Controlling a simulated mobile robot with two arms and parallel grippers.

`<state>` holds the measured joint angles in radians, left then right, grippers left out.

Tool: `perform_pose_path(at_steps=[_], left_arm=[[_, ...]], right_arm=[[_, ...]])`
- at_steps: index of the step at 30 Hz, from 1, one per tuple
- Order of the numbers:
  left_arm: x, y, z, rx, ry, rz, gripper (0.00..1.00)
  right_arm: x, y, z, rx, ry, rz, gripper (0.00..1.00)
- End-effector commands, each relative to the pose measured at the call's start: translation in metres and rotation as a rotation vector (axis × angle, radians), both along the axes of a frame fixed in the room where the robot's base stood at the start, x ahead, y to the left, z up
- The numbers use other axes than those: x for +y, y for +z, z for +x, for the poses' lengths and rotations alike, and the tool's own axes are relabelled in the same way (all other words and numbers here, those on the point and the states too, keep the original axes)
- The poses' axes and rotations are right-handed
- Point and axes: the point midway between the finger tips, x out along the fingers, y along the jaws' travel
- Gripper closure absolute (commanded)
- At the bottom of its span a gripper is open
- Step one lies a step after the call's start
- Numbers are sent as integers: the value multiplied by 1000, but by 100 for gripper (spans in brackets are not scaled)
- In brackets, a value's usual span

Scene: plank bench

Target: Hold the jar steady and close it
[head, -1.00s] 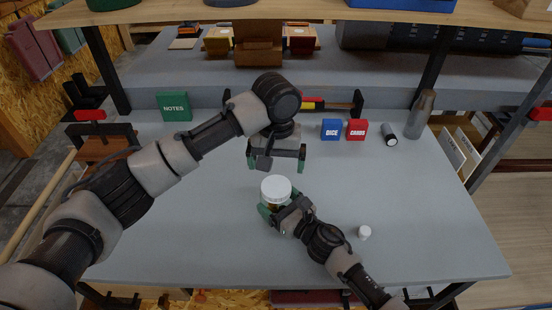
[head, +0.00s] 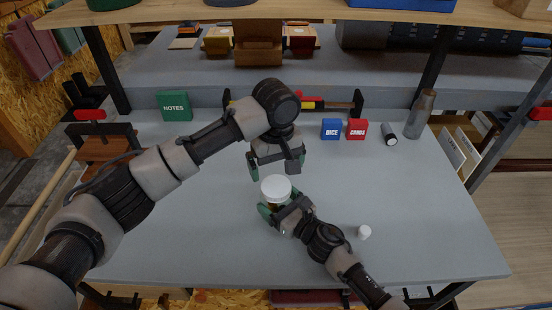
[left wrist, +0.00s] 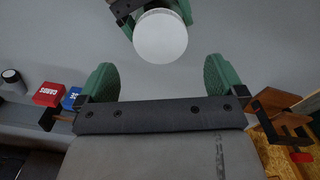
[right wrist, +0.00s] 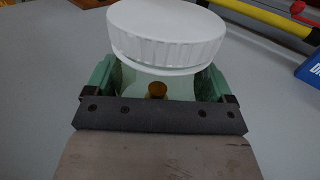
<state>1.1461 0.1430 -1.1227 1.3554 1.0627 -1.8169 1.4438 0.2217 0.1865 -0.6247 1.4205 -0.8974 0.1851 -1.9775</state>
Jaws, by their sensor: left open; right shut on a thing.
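The jar (right wrist: 155,84) is clear with an amber spot showing through, and stands on the grey bench. Its white ribbed lid (right wrist: 166,35) sits on top, slightly tilted in the right wrist view; I cannot tell how tightly it is on. The lid also shows in the head view (head: 276,188) and the left wrist view (left wrist: 160,36). My right gripper (head: 272,210) is shut on the jar's body below the lid. My left gripper (head: 268,172) is open and empty, just behind and above the lid, with its green fingers (left wrist: 161,75) apart and not touching it.
A small white piece (head: 364,232) lies right of my right arm. At the back stand a green NOTES box (head: 174,106), a blue DICE box (head: 331,129), a red CARDS box (head: 356,129) and a grey bottle (head: 421,114).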

Motion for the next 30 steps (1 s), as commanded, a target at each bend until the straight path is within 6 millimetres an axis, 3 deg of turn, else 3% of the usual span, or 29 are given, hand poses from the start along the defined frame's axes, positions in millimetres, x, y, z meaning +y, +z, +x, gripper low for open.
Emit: perform_pose_path(at_steps=[6, 12, 24, 30], left_arm=[[1, -36, 0, 2, 1, 1, 2], [0, -58, 0, 0, 1, 1, 2], [0, -65, 0, -1, 1, 0, 2], [0, -64, 0, -1, 1, 0, 33]], right_arm=[[0, 0, 0, -1, 0, -1, 83], [0, 0, 0, -1, 0, -1, 83], [0, 0, 0, -1, 0, -1, 83], [0, 0, 0, -1, 0, -1, 83]])
